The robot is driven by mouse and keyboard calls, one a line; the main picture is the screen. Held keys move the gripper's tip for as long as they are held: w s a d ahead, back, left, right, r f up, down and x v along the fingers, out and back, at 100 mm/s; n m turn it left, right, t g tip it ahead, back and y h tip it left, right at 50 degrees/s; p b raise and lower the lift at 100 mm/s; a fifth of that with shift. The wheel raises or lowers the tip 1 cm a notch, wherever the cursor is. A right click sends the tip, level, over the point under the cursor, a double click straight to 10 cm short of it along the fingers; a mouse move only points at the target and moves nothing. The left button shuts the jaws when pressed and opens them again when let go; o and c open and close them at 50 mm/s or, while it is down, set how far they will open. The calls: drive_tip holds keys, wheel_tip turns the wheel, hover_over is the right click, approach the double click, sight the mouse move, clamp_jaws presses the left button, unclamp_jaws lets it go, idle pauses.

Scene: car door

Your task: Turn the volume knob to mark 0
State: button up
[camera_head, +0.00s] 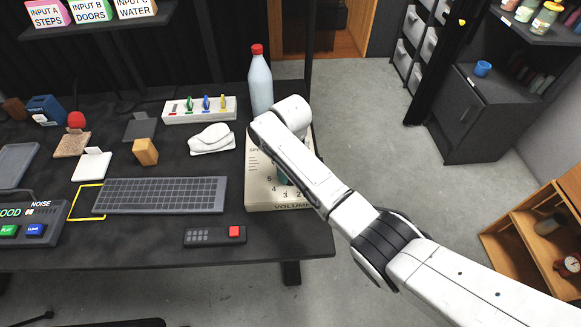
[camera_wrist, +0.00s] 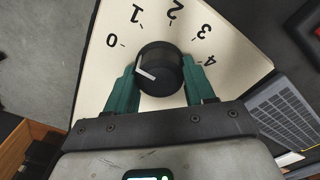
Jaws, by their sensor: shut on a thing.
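The volume knob (camera_wrist: 165,63) is a round black knob with a white pointer line, on a cream panel (camera_wrist: 93,80) marked with numbers. My gripper (camera_wrist: 160,78) has its teal fingers on either side of the knob and is shut on it. In the wrist view the white pointer faces left, a little below the direction of the 0 mark (camera_wrist: 111,42). Marks 1 to 4 run along the top and right. In the head view the panel (camera_head: 258,201), lettered "VOLUME", lies at the table's right end. My arm hides the knob there; a teal finger (camera_head: 283,178) shows.
A white bottle with a red cap (camera_head: 260,85) stands behind the panel. A grey keyboard (camera_head: 160,194), a remote with a red button (camera_head: 214,235) and a white switch strip (camera_head: 200,109) lie to the left. The floor right of the table is open.

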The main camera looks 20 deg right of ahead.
drive_tip(key=shift+s+f+n, duration=0.2)
drive_tip(key=shift+n, duration=0.3)
drive_tip(key=o, duration=1)
drive_tip(key=shift+w+r, duration=0.1)
drive_tip(key=shift+o, duration=0.2)
drive_tip(key=shift+r, duration=0.15)
drive_tip(key=shift+w+r, duration=0.1)
drive_tip(key=shift+r, duration=0.2)
wheel_tip(320, 180, up, 10)
